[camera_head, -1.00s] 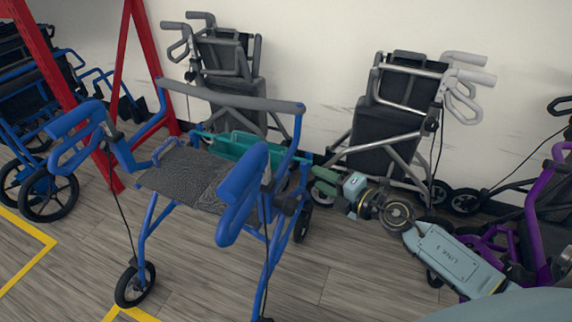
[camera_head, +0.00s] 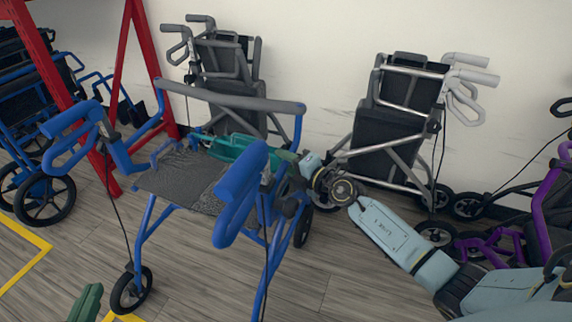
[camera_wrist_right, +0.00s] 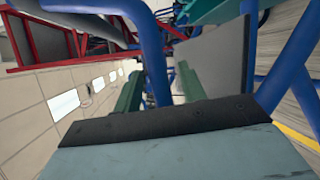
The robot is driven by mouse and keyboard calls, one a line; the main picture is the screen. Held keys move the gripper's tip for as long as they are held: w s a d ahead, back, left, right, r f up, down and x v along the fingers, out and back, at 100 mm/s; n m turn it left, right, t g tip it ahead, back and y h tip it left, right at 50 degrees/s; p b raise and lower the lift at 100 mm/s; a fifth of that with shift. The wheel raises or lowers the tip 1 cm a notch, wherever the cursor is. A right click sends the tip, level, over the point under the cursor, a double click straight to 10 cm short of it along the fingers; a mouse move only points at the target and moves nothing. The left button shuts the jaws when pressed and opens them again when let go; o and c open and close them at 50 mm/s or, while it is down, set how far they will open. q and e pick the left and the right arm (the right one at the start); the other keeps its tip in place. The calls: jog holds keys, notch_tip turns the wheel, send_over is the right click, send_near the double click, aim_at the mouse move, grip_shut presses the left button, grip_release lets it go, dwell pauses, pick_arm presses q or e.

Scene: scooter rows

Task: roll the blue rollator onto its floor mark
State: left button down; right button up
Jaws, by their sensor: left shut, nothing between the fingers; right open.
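The blue rollator (camera_head: 178,176) stands unfolded on the wood floor in the head view, with a grey seat, a grey back bar and thick blue handles. Its seat (camera_wrist_right: 222,65) and blue tubes show in the right wrist view. My right gripper (camera_head: 285,156) is by its right side, behind the blue handle and tubes; its open green fingers (camera_wrist_right: 158,88) have no clear grip on anything. My left gripper (camera_head: 88,302) shows only as a green tip at the bottom left, shut and empty. Yellow floor lines (camera_head: 28,262) lie at the left; another piece is beside the rollator's front wheel.
A red frame (camera_head: 142,75) and another blue wheeled aid (camera_head: 45,195) stand at the left. Grey (camera_head: 228,65) and silver (camera_head: 385,130) folded rollators lean by the wall. A purple one (camera_head: 545,205) is at the right.

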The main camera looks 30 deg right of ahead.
jog(key=shift+w, duration=0.15)
grip_shut()
jog(key=shift+a, duration=0.1)
dwell(0.3)
